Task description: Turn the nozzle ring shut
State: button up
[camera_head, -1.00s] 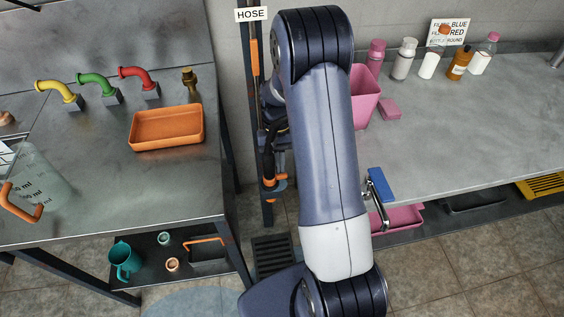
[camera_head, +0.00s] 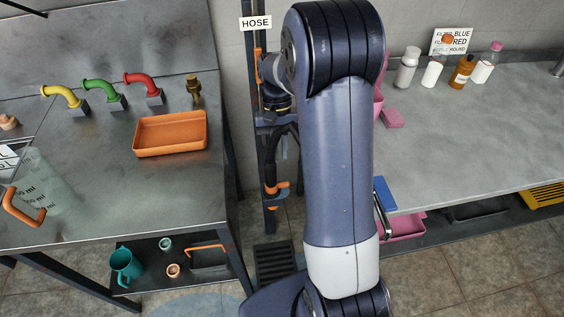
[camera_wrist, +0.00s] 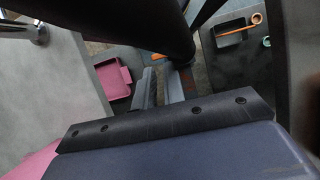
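The hose (camera_head: 270,160) hangs at the stand below the HOSE sign in the head view. Orange parts (camera_head: 277,187) show at its lower end; which of them is the nozzle ring I cannot tell. My arm's wrist sits above and to the left of the large arm link, over the hose, and covers part of it. In the wrist view, two grey bars (camera_wrist: 160,88) stand beyond the wrist housing, perhaps my gripper's fingers. A thick dark cylinder crosses above them, and a small orange patch (camera_wrist: 187,58) shows close to them. Contact is not visible.
A left bench (camera_head: 75,190) holds coloured taps and an orange tray (camera_head: 171,133). A right counter (camera_head: 480,150) holds several bottles and a pink container partly hidden by my arm. A blue-handled lever (camera_head: 384,195) sits at its edge. A drain grate (camera_head: 274,262) is on the floor.

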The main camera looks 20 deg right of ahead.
jog(key=o, duration=0.5)
notch_tip(320, 180, up, 6)
jog(key=p, duration=0.5)
jog(key=shift+p, duration=0.3)
jog(key=shift+c, duration=0.2)
jog(key=m+t+y+b, duration=0.3)
jog(key=m+t+b, duration=0.3)
jog(key=m, duration=1.2)
send_near(286, 183)
jog(key=shift+g, duration=0.4)
jog(key=x, duration=0.2)
jog(key=b+x, duration=0.1)
jog(key=x, duration=0.2)
jog(key=b+x, duration=0.1)
jog(key=x, duration=0.2)
jog(key=shift+w+f, duration=0.15)
jog(key=shift+w, duration=0.2)
grip_shut()
